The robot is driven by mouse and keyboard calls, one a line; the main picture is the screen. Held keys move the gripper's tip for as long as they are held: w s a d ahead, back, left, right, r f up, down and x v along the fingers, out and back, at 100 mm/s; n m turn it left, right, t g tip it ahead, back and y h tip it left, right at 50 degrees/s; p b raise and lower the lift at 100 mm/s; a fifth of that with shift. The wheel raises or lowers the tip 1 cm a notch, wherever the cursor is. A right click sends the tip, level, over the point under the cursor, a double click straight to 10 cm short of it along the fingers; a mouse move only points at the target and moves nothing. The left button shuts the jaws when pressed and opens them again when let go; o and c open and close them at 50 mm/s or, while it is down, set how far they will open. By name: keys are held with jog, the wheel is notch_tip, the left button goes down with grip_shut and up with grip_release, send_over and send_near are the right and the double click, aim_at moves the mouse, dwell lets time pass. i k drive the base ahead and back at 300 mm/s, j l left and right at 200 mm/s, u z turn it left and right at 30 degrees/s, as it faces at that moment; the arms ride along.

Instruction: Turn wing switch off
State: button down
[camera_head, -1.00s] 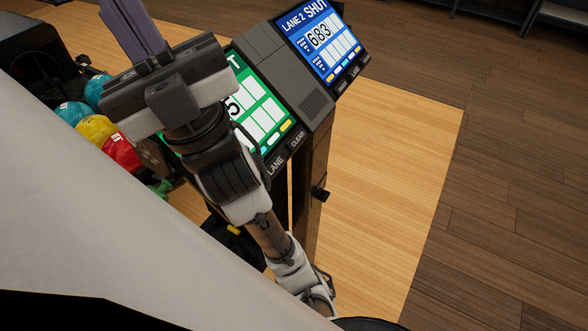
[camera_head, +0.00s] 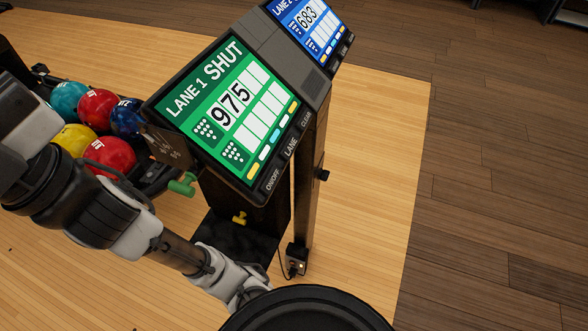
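Several knob-like parts show on the lane 1 stand, and I cannot tell which is the wing switch. A green wing-shaped knob (camera_head: 182,185) sticks out at the left, below a small dark plate with faint markings. A yellow wing-shaped knob (camera_head: 239,218) sits low by the stand's base. A black knob (camera_head: 323,175) sticks out of the right side of the post. My gripper's fingers are out of frame, apart from all the knobs.
Bowling balls (camera_head: 98,108) lie in a rack at left. A small box (camera_head: 297,260) with a lead is on the floor. Floor at right is clear.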

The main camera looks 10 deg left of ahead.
aim_at(322, 175)
jog(key=i+l, duration=0.1)
jog(key=l, duration=0.4)
jog(key=l+u, duration=0.1)
jog(key=l, duration=0.4)
jog(key=i+l, duration=0.15)
jog(key=l, duration=0.35)
jog(key=u, duration=0.05)
